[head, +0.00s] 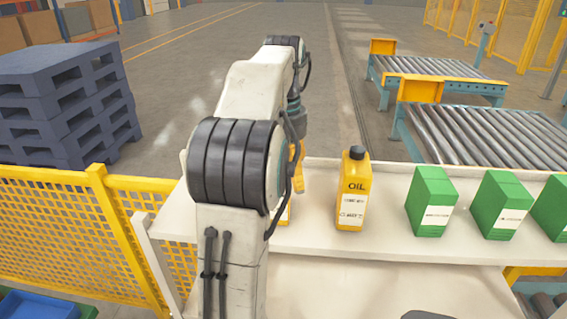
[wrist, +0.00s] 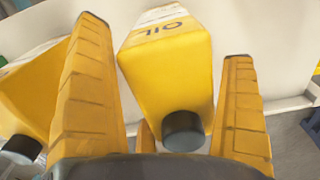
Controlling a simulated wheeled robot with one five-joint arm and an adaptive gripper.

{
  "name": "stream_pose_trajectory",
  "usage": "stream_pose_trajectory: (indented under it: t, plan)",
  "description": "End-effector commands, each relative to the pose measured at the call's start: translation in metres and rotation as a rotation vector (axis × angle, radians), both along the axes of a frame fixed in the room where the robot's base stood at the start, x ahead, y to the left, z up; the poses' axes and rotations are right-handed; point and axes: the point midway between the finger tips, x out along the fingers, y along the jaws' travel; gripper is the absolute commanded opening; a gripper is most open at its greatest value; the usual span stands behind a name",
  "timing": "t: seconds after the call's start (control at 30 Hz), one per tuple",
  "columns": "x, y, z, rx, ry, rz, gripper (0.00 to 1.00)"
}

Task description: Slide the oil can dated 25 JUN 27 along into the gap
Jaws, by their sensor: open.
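Two yellow oil cans with dark caps stand on a pale shelf (head: 390,244). The right can (head: 352,192) is in plain view, upright; its label is too small to read the date. The left can (head: 286,214) is mostly hidden behind my arm. My gripper (head: 298,180) is at the left can. In the wrist view my gripper (wrist: 164,45) is open, with one can (wrist: 168,75) between its fingers, and the other can (wrist: 30,90) shows outside the left finger. I cannot tell whether the fingers touch the can, and no date is readable there.
Several green cartons (head: 431,202) stand along the shelf to the right, with bare shelf between the right can and the nearest carton. Yellow mesh fencing (head: 60,218) and dark blue pallets (head: 68,105) are at left. Roller conveyors (head: 490,140) lie behind the shelf.

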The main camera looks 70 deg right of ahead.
Motion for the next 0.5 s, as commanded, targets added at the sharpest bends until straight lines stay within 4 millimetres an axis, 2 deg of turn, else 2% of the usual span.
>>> stream_pose_trajectory:
  t: [0.17,0.5]
  plan:
    - [0.0,-0.001,0.01,-0.002,0.0,0.0,1.0]
    - [0.0,-0.001,0.046,-0.003,-0.001,0.0,1.0]
